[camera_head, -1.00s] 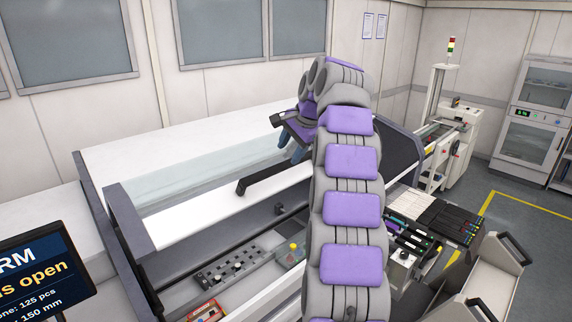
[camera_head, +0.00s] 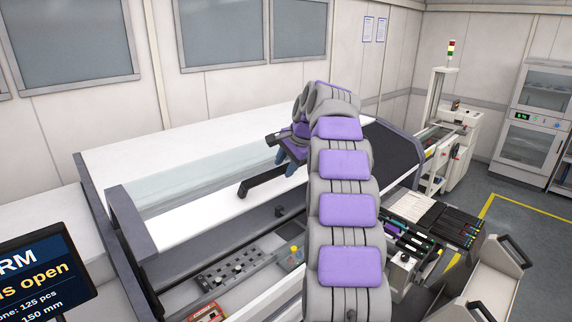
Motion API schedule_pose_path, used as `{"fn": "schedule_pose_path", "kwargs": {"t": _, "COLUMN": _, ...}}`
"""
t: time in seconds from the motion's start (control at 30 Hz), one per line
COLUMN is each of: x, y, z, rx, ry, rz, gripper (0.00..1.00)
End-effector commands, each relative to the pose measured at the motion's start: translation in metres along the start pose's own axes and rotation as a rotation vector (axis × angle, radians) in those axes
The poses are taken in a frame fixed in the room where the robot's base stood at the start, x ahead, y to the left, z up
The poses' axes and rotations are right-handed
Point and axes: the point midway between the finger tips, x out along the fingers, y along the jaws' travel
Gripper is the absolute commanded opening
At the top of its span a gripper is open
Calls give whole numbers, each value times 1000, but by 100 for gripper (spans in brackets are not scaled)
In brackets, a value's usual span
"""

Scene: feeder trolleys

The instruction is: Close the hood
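The machine's hood (camera_head: 190,212) is a long white panel with a clear window and grey side ends. It stands raised over the machine's front bed. A black handle bar (camera_head: 262,180) is fixed on the white panel. My gripper (camera_head: 284,155) is at the far end of my purple and grey arm, above the hood, close to the right end of the handle. The arm hides part of the hood's right side. Whether the fingers touch the handle, and how far apart they are, is not clear.
A control panel (camera_head: 232,268) with knobs lies below the hood. A monitor (camera_head: 40,268) reading "is open" stands at the lower left. A feeder trolley (camera_head: 500,270) and tray of feeders (camera_head: 445,225) stand at the right. Floor is free at the far right.

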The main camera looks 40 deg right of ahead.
Motion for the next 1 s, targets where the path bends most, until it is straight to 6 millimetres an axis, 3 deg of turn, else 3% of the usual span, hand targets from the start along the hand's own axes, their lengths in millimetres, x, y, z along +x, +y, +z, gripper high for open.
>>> {"fn": "schedule_pose_path", "kwargs": {"t": 0.07, "x": 1, "y": 1, "z": -2, "rx": 2, "ry": -1, "rz": 0, "gripper": 33}}
{"fn": "schedule_pose_path", "kwargs": {"t": 0.4, "x": 0, "y": 0, "z": -3, "rx": 2, "ry": 2, "rz": -1, "gripper": 1}}
{"fn": "schedule_pose_path", "kwargs": {"t": 1.0, "x": 4, "y": 6, "z": -1, "rx": 2, "ry": 0, "rz": -12, "gripper": 0}}
